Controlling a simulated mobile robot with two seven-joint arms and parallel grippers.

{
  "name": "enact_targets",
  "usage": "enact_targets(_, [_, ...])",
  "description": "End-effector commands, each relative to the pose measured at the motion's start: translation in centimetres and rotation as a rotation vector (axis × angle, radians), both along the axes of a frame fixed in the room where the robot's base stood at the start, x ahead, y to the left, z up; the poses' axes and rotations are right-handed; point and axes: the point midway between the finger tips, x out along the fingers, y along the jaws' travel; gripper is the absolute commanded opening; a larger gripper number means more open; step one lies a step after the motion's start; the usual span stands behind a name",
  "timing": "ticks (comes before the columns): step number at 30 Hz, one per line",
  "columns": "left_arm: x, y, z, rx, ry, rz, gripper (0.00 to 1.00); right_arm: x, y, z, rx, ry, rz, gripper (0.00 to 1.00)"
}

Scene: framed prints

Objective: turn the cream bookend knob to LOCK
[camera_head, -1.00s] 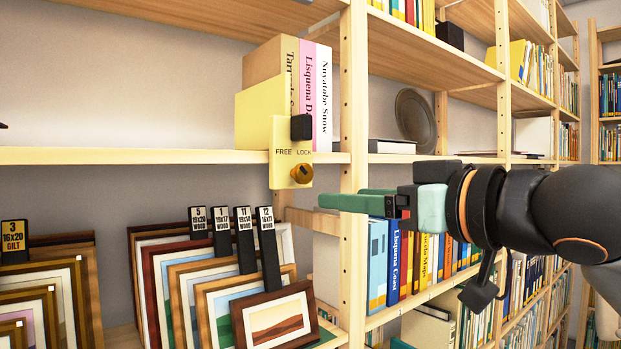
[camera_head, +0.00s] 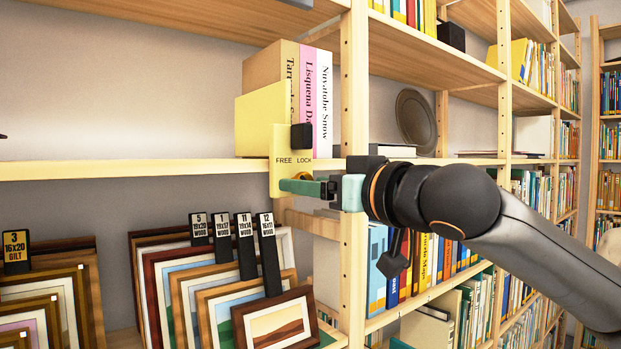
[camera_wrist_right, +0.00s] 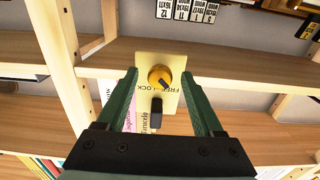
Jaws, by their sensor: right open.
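The cream bookend (camera_head: 262,118) stands at the end of the books, its front plate hanging over the shelf edge. The plate (camera_wrist_right: 145,62) reads FREE and LOCK, upside down in the wrist view. The round brass knob (camera_wrist_right: 156,74) has a dark mark pointing towards the FREE side. My right gripper (camera_head: 292,186) is open in front of the plate. Its green fingers stand either side of the knob in the wrist view (camera_wrist_right: 159,77), with gaps showing. In the head view the fingers hide most of the knob. My left gripper is not in view.
A black block (camera_head: 302,136) sits on the plate above the lettering. A wooden post (camera_head: 353,90) stands just right of the bookend. Framed prints (camera_head: 275,322) with black label tags stand below.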

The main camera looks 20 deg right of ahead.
Motion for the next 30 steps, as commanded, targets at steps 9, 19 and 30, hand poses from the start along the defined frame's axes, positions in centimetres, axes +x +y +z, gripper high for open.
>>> enact_targets(9, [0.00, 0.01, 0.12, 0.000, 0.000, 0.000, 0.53, 0.60, 0.20, -0.02, -0.001, -0.001, -0.001, 0.69])
enact_targets(19, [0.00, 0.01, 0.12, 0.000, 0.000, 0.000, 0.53, 0.57, 0.18, -0.01, -0.001, 0.000, -0.001, 0.38])
enact_targets(30, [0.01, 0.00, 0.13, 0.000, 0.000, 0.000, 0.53, 0.57, 0.15, -0.01, -0.001, 0.000, -0.002, 0.00])
